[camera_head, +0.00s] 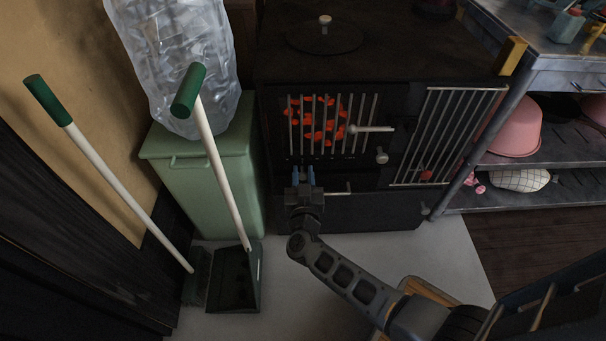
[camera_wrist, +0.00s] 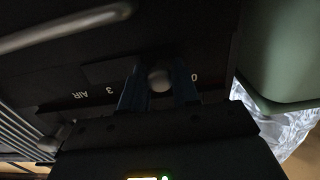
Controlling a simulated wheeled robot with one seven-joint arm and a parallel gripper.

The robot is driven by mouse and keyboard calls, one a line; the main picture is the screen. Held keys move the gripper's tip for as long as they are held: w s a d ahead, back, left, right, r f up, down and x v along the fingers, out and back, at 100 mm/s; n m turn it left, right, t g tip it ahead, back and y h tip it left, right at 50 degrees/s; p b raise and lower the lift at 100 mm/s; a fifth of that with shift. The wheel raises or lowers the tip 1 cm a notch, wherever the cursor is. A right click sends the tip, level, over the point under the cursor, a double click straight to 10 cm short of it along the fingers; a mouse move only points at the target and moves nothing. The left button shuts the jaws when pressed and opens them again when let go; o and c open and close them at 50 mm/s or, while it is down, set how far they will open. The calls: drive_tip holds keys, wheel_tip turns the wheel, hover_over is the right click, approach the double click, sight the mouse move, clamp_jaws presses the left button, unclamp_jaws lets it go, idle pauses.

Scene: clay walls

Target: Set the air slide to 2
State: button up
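The air slide's round grey knob (camera_wrist: 158,80) shows in the wrist view, on the dark lower front of the stove (camera_head: 375,212). Its scale reads AIR, 3 (camera_wrist: 109,90) and 0 (camera_wrist: 194,77) upside down. The knob sits between 3 and 0; the marks between are hidden behind my fingers. My gripper (camera_wrist: 159,92) has one blue finger on each side of the knob. Whether both fingers press on it cannot be told. In the head view my gripper (camera_head: 304,176) points at the stove's lower left front, and the knob is hidden there.
Above are the barred stove door with glowing coals (camera_head: 318,122) and a handle (camera_head: 372,129). A green bin (camera_head: 208,185), broom (camera_head: 110,170) and dustpan (camera_head: 234,282) stand left. A shelf unit (camera_head: 540,145) stands right.

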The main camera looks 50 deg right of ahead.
sight(317, 164)
clamp_jaws()
drive_tip(key=s+d, duration=0.1)
drive_tip(key=s+d+p, duration=0.1)
drive_tip(key=s, duration=0.1)
drive_tip(key=shift+s+d, duration=0.1)
drive_tip(key=shift+d, duration=0.15)
drive_tip(key=shift+o, duration=2.1)
unclamp_jaws()
drive_tip(key=p+v, duration=0.2)
drive_tip(key=v, duration=0.5)
drive_tip(key=shift+s+a, duration=0.25)
drive_tip(key=shift+a, duration=0.1)
drive_tip(key=shift+r, duration=0.1)
